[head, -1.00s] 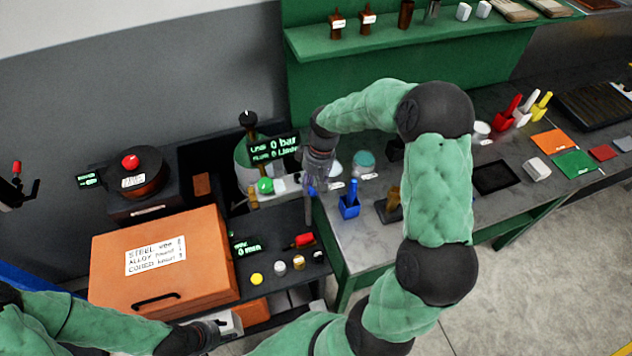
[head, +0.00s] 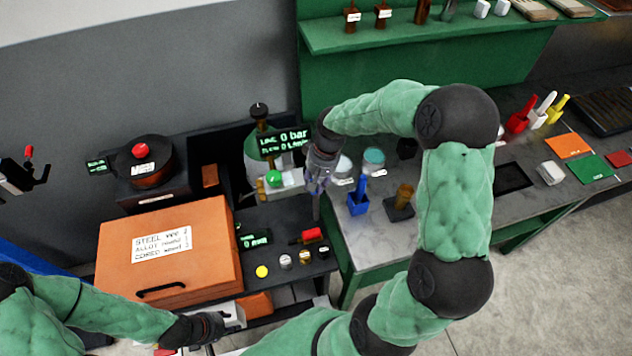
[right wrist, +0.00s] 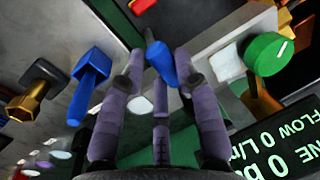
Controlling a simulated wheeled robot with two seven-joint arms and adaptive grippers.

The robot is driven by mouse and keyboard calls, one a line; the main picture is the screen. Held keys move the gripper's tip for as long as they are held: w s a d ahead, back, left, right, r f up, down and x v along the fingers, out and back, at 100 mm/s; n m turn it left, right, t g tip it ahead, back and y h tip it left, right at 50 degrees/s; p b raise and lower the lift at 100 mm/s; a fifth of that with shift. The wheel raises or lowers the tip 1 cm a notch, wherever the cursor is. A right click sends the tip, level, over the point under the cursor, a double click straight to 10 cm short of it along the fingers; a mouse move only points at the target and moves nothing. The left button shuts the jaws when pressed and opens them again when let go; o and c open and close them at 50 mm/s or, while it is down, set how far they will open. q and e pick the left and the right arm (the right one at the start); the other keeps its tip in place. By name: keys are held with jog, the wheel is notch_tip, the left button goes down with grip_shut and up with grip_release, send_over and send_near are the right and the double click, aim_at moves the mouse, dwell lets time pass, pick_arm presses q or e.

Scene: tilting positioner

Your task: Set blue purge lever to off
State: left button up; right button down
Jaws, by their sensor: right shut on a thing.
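The blue purge lever (right wrist: 160,62) shows between the fingertips of my right gripper (right wrist: 160,78) in the right wrist view, on the pale valve block beside a green knob (right wrist: 265,53). The fingers are shut on the lever and hide part of it. In the head view my right gripper (head: 317,184) is at the right end of the valve block (head: 290,182) and hides the lever. My left gripper (head: 222,322) is low at the left, near the front of the orange case; its fingers are too unclear to tell their state.
A display (head: 284,141) above the block reads 0 bar and 0 flow. A blue holder (head: 358,204) and a brass piece (head: 404,197) stand right of my right gripper. The orange case (head: 170,247) and a red-handled switch (head: 311,235) are nearby.

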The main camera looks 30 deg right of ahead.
jog(key=c, duration=0.9)
grip_release()
notch_tip(320, 180, up, 12)
jog(key=d, duration=0.2)
jog(key=shift+s, duration=0.35)
jog(key=shift+f, duration=0.15)
